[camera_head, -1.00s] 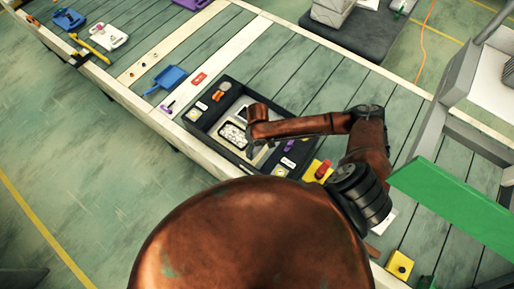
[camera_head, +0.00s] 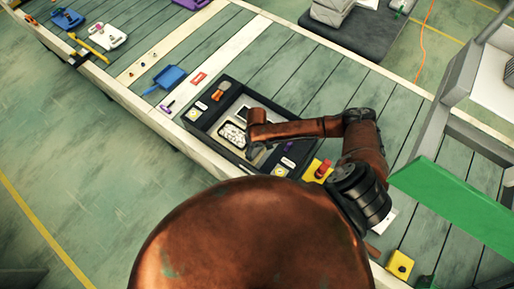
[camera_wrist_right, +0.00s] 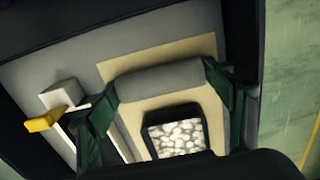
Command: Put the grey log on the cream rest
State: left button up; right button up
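The grey log (camera_wrist_right: 172,82) is a smooth, short cylinder lying crosswise between the green fingertips of my right gripper (camera_wrist_right: 167,80) in the right wrist view. The fingers meet its two ends. Below it is a flat cream surface (camera_wrist_right: 190,48), which looks like the cream rest; the log covers part of it. I cannot tell whether the log touches it. In the head view my right arm's end (camera_head: 256,136) hangs over the dark tray and hides the log. My left gripper is not in view.
The dark tray (camera_head: 196,128) has raised walls. A dark-framed pebble panel (camera_wrist_right: 178,134) lies beside the log. A grey block (camera_wrist_right: 62,95) and a yellow piece (camera_wrist_right: 45,119) are left. A blue dustpan (camera_head: 170,77) lies outside the tray.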

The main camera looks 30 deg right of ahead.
jog(key=o, duration=0.3)
jog(key=shift+r, duration=0.15)
notch_tip(320, 180, up, 12)
dwell(0.4)
dwell(0.7)
